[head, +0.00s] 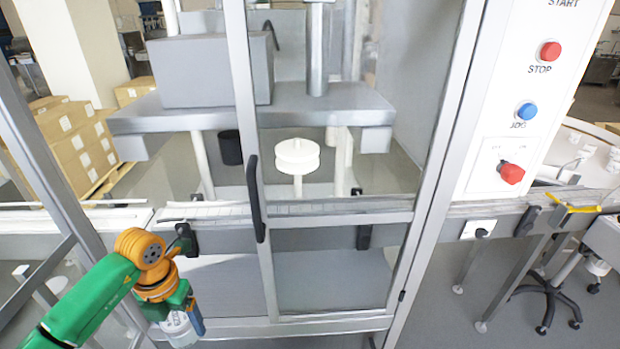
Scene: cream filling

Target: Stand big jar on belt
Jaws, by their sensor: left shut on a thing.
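My left gripper (184,316) hangs low at the front left, outside the machine. It is shut on a pale, see-through jar (178,331). The jar sits below the belt's height and is partly hidden by the gripper. The belt (210,211) runs across the machine behind the door frame, and its near edge is above and beyond my gripper in the picture. My right gripper is out of view.
A framed door with a dark handle (256,198) stands before the machine. A white round disc (297,156) is inside. A control panel with a red stop button (550,51) is at right. Cardboard boxes (78,140) stand at back left.

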